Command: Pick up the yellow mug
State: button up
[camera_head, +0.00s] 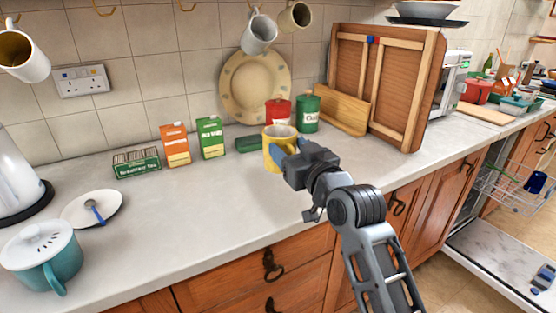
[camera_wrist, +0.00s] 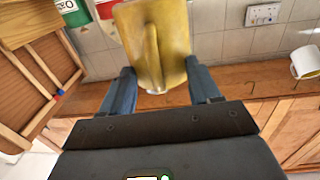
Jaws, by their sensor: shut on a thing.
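The yellow mug (camera_head: 270,155) is at the counter's middle in the head view, in front of the red and green tins. It is upright there; I cannot tell whether its base touches the counter. My gripper (camera_head: 287,150) is at the mug's right side, shut on it. In the wrist view the mug (camera_wrist: 168,35) fills the space between the two blue fingers of my gripper (camera_wrist: 160,88), with its handle facing the camera. My gripper covers part of the mug in the head view.
A red tin (camera_head: 278,112) and a green tin (camera_head: 308,113) stand close behind the mug. A plate (camera_head: 243,85) leans on the wall. A wooden frame (camera_head: 350,60) stands to the right. Orange (camera_head: 175,145) and green cartons (camera_head: 211,138) stand left. The front counter is clear.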

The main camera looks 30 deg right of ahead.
jog(key=shift+s+d+r, duration=0.2)
jog(key=shift+d+r, duration=0.35)
jog(key=shift+d, duration=0.25)
jog(key=shift+s+d+r, duration=0.2)
jog(key=shift+d+r, duration=0.3)
jog(key=shift+d, duration=0.25)
dwell(1.9)
